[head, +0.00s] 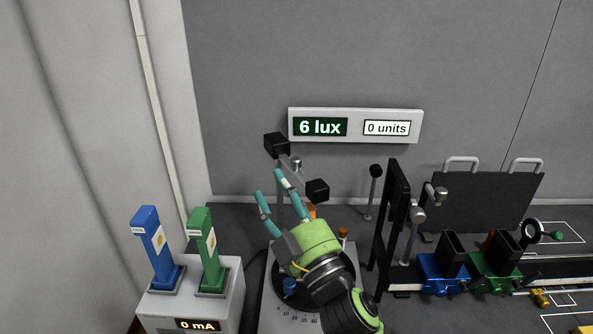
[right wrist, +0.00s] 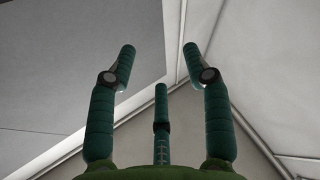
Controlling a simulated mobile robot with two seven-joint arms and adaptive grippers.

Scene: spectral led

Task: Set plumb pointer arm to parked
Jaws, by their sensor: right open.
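My right gripper (head: 272,187) is open, its teal fingers spread and pointing up above a round dark turntable (head: 352,277). In the right wrist view its fingers (right wrist: 158,65) are apart with nothing between them, against bare wall. Close to the fingertips in the head view is a grey bar with a black block (head: 276,144) at its upper end and another black block (head: 317,190) at its lower end. I cannot tell whether they touch. No part is clearly recognisable as the plumb pointer arm; my gripper and wrist hide much of the turntable. My left gripper is not in view.
A blue knob (head: 289,287) and degree scale (head: 297,318) show at the turntable's front, an orange knob (head: 343,232) behind. Blue (head: 151,243) and green (head: 207,248) holders stand left. A black upright frame (head: 391,215) stands close right. The display (head: 355,126) reads 6 lux, 0 units.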

